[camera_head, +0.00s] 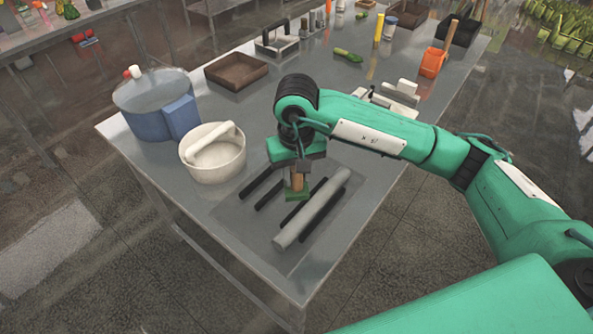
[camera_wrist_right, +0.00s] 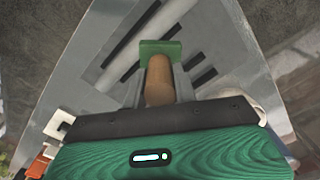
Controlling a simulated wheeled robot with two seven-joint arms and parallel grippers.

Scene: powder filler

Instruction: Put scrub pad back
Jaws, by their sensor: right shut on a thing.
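The scrub pad is a green block (camera_head: 296,195) with a wooden handle (camera_head: 297,180). My right gripper (camera_head: 298,170) is shut on the handle, with the green pad below it. In the right wrist view the green pad (camera_wrist_right: 160,48) and the cork-coloured handle (camera_wrist_right: 159,80) show in front of the right gripper (camera_wrist_right: 159,98). The pad is over a flat grey tray (camera_head: 235,212) with dark bars, beside a long grey roller (camera_head: 312,208). I cannot tell whether the pad touches the tray. My left gripper is not in view.
A white round pot (camera_head: 213,166) with a white cylinder in it stands left of the gripper, and a blue pot (camera_head: 150,118) with a clear lid is behind it. A brown tray (camera_head: 236,71) and an orange container (camera_head: 433,62) stand farther back. The table's front corner is clear.

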